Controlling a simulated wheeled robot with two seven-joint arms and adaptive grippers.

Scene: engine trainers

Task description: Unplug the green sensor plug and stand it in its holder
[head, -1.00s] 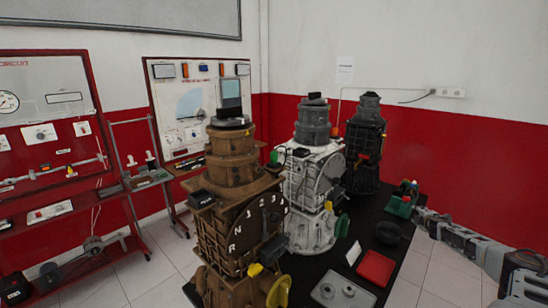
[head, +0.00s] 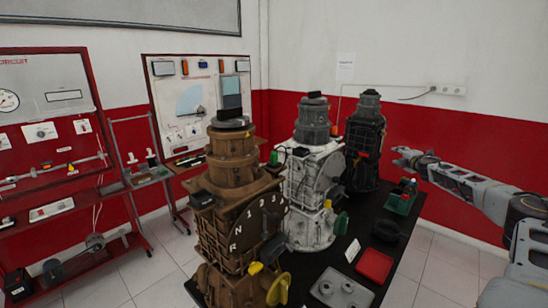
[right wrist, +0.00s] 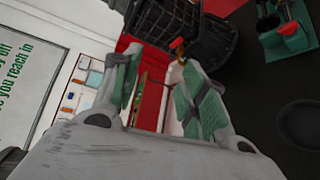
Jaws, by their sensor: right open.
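A small green piece (head: 274,157), which looks like the green sensor plug, sits at the upper left of the white gearbox (head: 298,190). It is too small to see how it is seated. A green holder (head: 398,206) stands at the table's back right, with red and dark pieces in it. It also shows at the upper right of the right wrist view (right wrist: 291,42). My right gripper (head: 397,156) is open and empty, raised above and behind the holder, well right of the white gearbox. Its spread fingers show in the right wrist view (right wrist: 155,72). My left gripper is not in view.
A brown gearbox (head: 233,153) stands in front and a dark gearbox (head: 366,145) behind. A red tray (head: 374,266), a grey tray (head: 341,291) and a dark bowl (head: 388,231) lie on the black table. Air between the right gripper and the dark gearbox is clear.

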